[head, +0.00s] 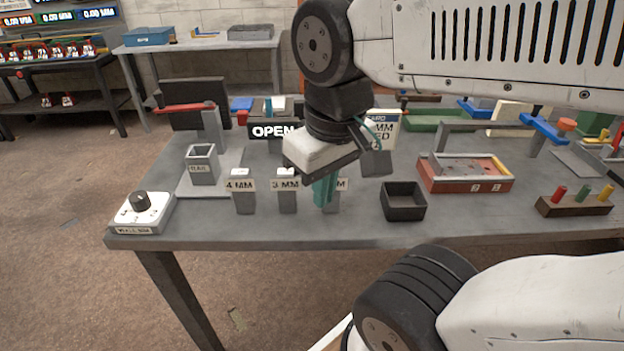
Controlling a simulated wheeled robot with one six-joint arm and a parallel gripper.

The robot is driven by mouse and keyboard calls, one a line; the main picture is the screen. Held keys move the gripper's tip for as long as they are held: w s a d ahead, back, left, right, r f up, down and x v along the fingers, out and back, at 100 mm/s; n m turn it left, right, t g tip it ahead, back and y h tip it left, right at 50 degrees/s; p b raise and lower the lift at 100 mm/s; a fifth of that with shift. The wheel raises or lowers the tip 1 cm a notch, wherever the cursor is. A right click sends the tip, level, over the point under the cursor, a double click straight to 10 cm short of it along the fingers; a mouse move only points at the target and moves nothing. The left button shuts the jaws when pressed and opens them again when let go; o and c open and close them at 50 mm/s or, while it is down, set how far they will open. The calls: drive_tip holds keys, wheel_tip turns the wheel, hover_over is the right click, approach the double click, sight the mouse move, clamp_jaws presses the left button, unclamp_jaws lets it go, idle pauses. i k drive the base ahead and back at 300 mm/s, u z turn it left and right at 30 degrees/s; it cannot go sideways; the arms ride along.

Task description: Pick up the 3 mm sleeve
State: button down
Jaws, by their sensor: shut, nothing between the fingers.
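My gripper (324,191) hangs over the front of the bench with its teal fingers together and nothing between them. The stand labelled 3 MM (287,203) is just left of the fingers. A small pale piece (287,172), perhaps the 3 mm sleeve, shows at the top of this stand; it is too small to tell for sure. The 4 MM stand (244,203) is further left and also has a pale piece on top. A third label ending in M (342,185) is partly hidden behind my fingers, and its stand is mostly hidden.
A black open bin (403,201) is right of my gripper. An OPEN sign (273,131) is behind. A red fixture (465,173) and a peg block (574,204) are further right.

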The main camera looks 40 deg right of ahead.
sight(286, 185)
drive_tip(key=z, duration=2.15)
drive_tip(key=k, duration=0.8)
drive_tip(key=u, duration=1)
drive_tip(key=i, duration=0.5)
drive_tip(key=z, duration=0.1)
